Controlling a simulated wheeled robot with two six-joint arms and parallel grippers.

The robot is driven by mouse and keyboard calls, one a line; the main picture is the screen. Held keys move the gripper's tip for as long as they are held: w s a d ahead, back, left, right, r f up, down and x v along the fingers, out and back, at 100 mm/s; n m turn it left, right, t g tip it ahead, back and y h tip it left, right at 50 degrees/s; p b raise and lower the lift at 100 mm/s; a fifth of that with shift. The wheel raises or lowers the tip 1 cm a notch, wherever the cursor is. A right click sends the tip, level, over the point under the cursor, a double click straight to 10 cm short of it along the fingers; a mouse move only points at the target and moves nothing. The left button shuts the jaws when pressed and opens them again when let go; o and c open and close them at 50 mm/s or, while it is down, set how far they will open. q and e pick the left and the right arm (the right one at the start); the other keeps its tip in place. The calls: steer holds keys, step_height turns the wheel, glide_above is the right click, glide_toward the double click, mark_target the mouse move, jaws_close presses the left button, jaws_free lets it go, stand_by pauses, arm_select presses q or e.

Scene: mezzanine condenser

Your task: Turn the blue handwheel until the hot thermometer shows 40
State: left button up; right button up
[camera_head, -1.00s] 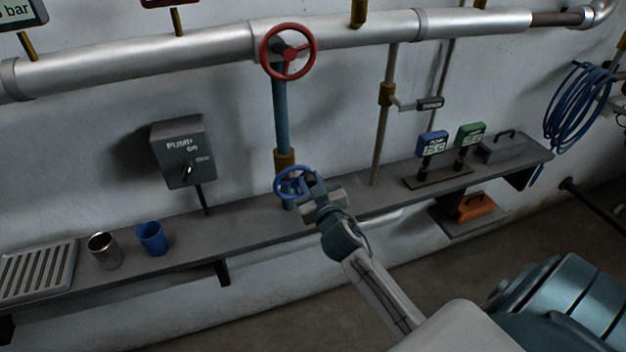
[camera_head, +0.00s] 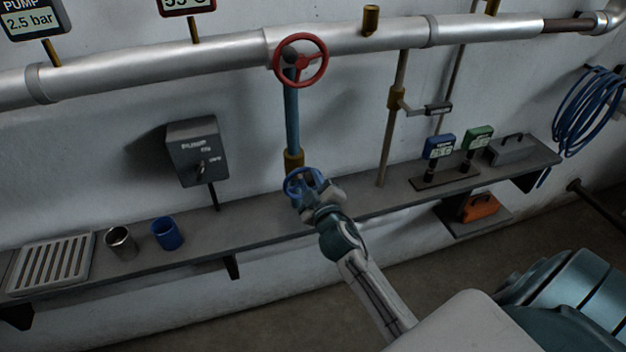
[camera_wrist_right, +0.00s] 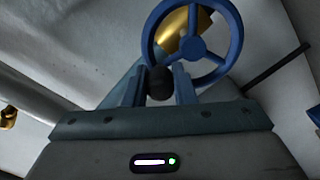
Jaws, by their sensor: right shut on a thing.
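The blue handwheel (camera_head: 291,187) sits below a blue pipe and brass fitting, just above the shelf. In the right wrist view the wheel (camera_wrist_right: 235,42) shows its rim, spokes and hub. My right gripper (camera_head: 312,203) is at the wheel's lower right side. In the wrist view its fingers (camera_wrist_right: 159,88) are shut on a dark knob (camera_wrist_right: 160,82) at the wheel's lower left rim. A red-framed display (camera_head: 188,4) at the top edge is partly cut off and seems to read 55 °C; its label is hidden. My left gripper is not in view.
A red handwheel (camera_head: 323,62) is above on the silver pipe (camera_head: 220,52). The shelf (camera_head: 245,236) holds a blue cup (camera_head: 167,234), metal cup (camera_head: 122,243) and grate (camera_head: 50,264) at left, and blue (camera_head: 439,147) and green (camera_head: 478,138) meters at right.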

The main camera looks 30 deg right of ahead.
stand_by(0.4)
steer(key=o, duration=1)
steer(key=shift+s+a+f, duration=0.1)
steer(key=shift+s+a, duration=0.05)
steer(key=shift+s, duration=0.15)
steer(key=b+v, duration=0.3)
steer(key=v, duration=0.7)
steer(key=shift+s+b, duration=0.1)
steer(key=shift+b, duration=0.3)
